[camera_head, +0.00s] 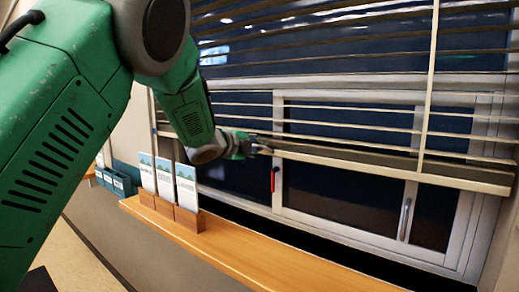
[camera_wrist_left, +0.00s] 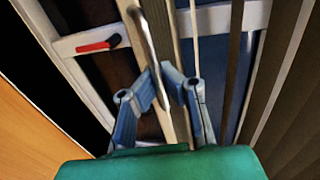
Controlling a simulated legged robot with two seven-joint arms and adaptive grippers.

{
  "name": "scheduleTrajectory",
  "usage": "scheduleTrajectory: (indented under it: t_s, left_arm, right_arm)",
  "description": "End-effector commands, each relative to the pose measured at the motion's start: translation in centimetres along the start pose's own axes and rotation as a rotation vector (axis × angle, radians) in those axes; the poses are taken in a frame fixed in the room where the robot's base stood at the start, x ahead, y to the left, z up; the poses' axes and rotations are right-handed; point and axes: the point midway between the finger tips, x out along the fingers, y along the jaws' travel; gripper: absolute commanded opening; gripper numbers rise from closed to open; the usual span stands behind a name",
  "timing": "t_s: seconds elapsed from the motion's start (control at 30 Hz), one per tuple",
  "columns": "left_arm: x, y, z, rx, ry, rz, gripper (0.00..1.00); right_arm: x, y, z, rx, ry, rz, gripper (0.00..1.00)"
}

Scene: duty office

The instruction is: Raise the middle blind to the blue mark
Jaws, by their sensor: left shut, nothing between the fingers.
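A slatted blind (camera_head: 350,105) hangs across the window, with a pale cord running down it at the right. Its thick bottom rail (camera_head: 390,165) hangs partway down the window. I cannot make out a blue mark in either view. My right gripper is in neither view.
A red handle (camera_head: 273,180) is on the window frame just below the gripper. A wooden ledge (camera_head: 255,255) runs below the window. Several cards in wooden holders (camera_head: 187,187) stand on it, near my left forearm. The ledge to their right is clear.

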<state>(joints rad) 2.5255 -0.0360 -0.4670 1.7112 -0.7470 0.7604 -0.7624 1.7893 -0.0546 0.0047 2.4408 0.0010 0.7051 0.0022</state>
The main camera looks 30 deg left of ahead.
Motion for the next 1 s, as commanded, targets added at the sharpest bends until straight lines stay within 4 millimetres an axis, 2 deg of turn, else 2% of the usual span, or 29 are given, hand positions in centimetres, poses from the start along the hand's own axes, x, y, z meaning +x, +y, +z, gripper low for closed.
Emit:
scheduleTrajectory:
  t_s: [0.17, 0.2, 0.27, 0.3, 0.67, 0.77, 1.0]
  left_arm:
    - [-0.1, 0.1, 0.4, -0.002, -0.009, 0.001, 0.0]
    - [-0.1, 0.1, 0.4, -0.002, -0.009, 0.001, 0.05]
    - [-0.1, 0.1, 0.4, -0.002, -0.008, 0.001, 0.26]
    - [-0.1, 0.1, 0.4, -0.002, -0.007, 0.001, 0.29]
    - [-0.3, 0.1, 0.0, 0.0, -0.003, 0.002, 0.29]
    - [-1.5, 0.0, 0.0, 0.0, -0.003, 0.001, 0.29]
    - [-6.7, 0.0, 0.3, -0.003, -0.006, -0.001, 0.29]
  right_arm:
    - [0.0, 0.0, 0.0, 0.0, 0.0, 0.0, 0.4]
    - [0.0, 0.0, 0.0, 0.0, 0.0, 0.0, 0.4]
    - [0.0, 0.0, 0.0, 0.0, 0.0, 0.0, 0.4]
    - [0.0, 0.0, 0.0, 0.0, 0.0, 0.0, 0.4]
    - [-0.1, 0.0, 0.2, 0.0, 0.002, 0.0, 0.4]
    - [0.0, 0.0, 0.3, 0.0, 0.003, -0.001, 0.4]
    - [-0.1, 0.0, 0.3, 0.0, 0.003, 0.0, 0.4]
